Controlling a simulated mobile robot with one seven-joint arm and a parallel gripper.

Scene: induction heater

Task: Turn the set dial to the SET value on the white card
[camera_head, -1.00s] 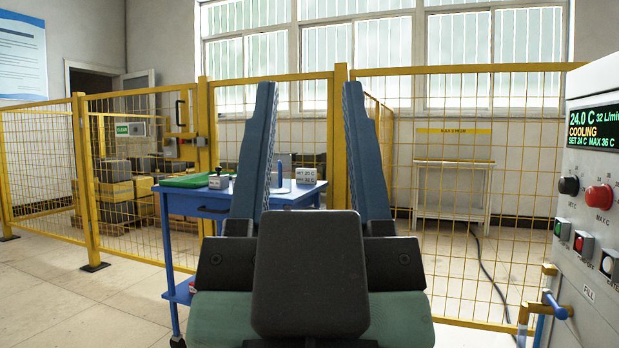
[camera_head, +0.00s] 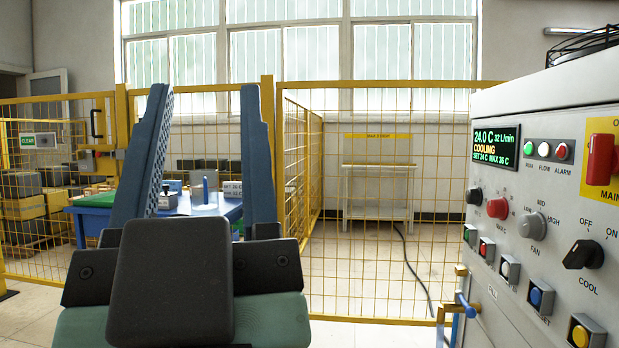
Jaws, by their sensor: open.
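The set dial (camera_head: 474,196) is a small black knob at the left of the grey panel on the right; its scale is too small to read. The display (camera_head: 496,146) above it reads 24.0 C, 32 L/min, COOLING, SET 24 C, MAX 36 C. The white card (camera_head: 232,190) stands on the blue table, partly behind my right finger; its SET and MAX lines are too small to read surely. My gripper (camera_head: 204,92) is open and empty, its blue fingers upright in the left half, well apart from the dial.
The red MAX dial (camera_head: 497,208) sits just right of the set dial, with a grey FAN knob (camera_head: 531,225) beyond. Several push buttons lie below. A black COOL switch (camera_head: 584,255) is further right. Yellow mesh fence (camera_head: 380,240) stands behind; the space between gripper and panel looks clear.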

